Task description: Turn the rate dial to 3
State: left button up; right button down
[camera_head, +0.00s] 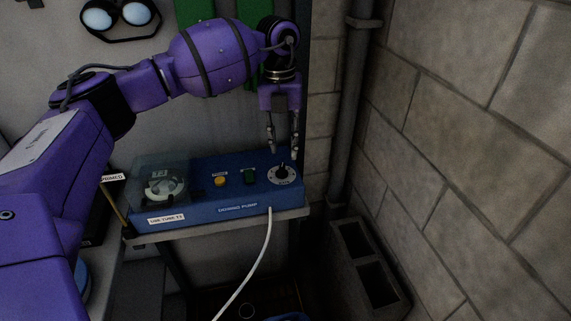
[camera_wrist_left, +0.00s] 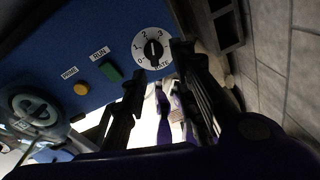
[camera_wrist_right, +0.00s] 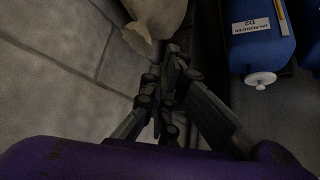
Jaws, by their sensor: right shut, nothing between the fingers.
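The blue dosing pump (camera_head: 200,209) sits on a small shelf. Its round white rate dial (camera_head: 283,175) with a black knob is at the right end of the top panel. In the left wrist view the dial (camera_wrist_left: 152,48) shows the numbers 0 to 3. The knob stands roughly upright there, its mark seemingly between 2 and 3, too small to read surely. My left gripper (camera_head: 283,152) points down just above the dial, fingers apart, nothing between them; I cannot tell whether they touch the knob. My right gripper (camera_wrist_right: 165,105) is shut and empty, away from the pump.
A yellow prime button (camera_head: 220,181) and green run switch (camera_head: 250,176) are left of the dial. A clear-covered pump head (camera_head: 163,185) is farther left. A white tube (camera_head: 258,262) hangs in front. A pipe and block wall (camera_head: 450,150) stand right. A blue container (camera_wrist_right: 262,40) is near my right gripper.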

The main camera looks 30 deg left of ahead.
aim_at(281, 167)
pick_arm(q)
jog(key=m, duration=0.1)
jog(key=r+m, duration=0.1)
jog(key=shift+a+m+y, duration=0.3)
jog(key=shift+m, duration=0.1)
jog(key=shift+f, duration=0.25)
notch_tip(281, 167, down, 8)
jog(key=shift+r+p, duration=0.25)
jog(key=shift+p, duration=0.05)
pick_arm(e)
jog(key=shift+w+a+r, duration=0.15)
jog(key=shift+w+r, duration=0.5)
jog(key=shift+w, duration=0.05)
